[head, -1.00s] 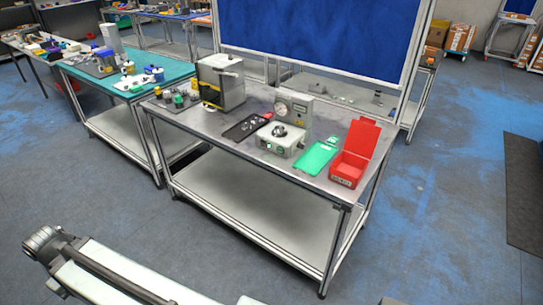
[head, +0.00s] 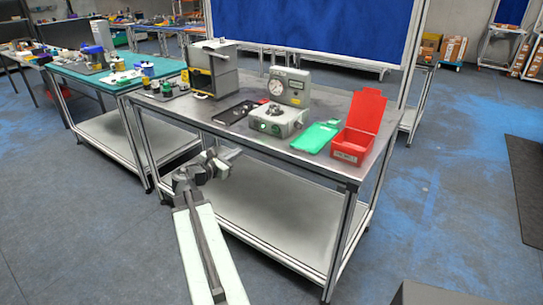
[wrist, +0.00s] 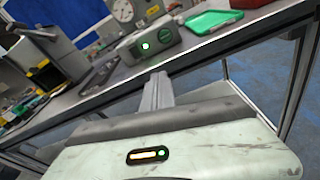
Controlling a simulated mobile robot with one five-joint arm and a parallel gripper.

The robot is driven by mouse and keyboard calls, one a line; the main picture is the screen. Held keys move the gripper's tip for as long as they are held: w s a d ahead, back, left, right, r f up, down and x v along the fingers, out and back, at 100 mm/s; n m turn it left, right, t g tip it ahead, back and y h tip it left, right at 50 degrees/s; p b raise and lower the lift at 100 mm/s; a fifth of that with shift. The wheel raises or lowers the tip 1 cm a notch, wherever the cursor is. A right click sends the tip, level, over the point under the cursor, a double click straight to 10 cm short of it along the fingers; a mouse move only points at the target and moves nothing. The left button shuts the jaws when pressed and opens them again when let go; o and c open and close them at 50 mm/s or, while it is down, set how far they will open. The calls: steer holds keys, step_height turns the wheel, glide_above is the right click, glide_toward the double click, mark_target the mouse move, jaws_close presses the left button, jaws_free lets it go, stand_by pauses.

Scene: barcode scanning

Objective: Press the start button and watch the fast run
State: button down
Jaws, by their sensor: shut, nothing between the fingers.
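The grey device (head: 278,120) with a round dial and display panel behind it stands near the front edge of the metal table. The start button is probably the lit green button (head: 262,126) on its front face; it also shows bright in the wrist view (wrist: 146,46), beside a darker green round control (wrist: 165,42). My gripper (head: 214,158) is shut and empty. It is in front of the table, below and left of the device, apart from it. In the wrist view the gripper (wrist: 157,82) points toward the device.
A green tray (head: 315,138) and an open red box (head: 359,128) stand right of the device. A black tray (head: 235,112) and a grey machine (head: 212,70) stand left. The table's front edge (head: 300,161) lies between my arm and the device.

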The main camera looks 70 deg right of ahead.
mark_target(275, 130)
steer(key=s+d+n, duration=0.1)
steer(key=s, duration=0.1)
steer(key=s+d+r+n+h, duration=0.1)
steer(key=d, duration=0.1)
steer(key=shift+s+d+g, duration=0.1)
steer(key=shift+s+g, duration=0.3)
steer(key=shift+d, duration=0.1)
steer(key=x, duration=1.3)
steer(key=shift+d+r, duration=0.1)
steer(key=shift+d, duration=0.2)
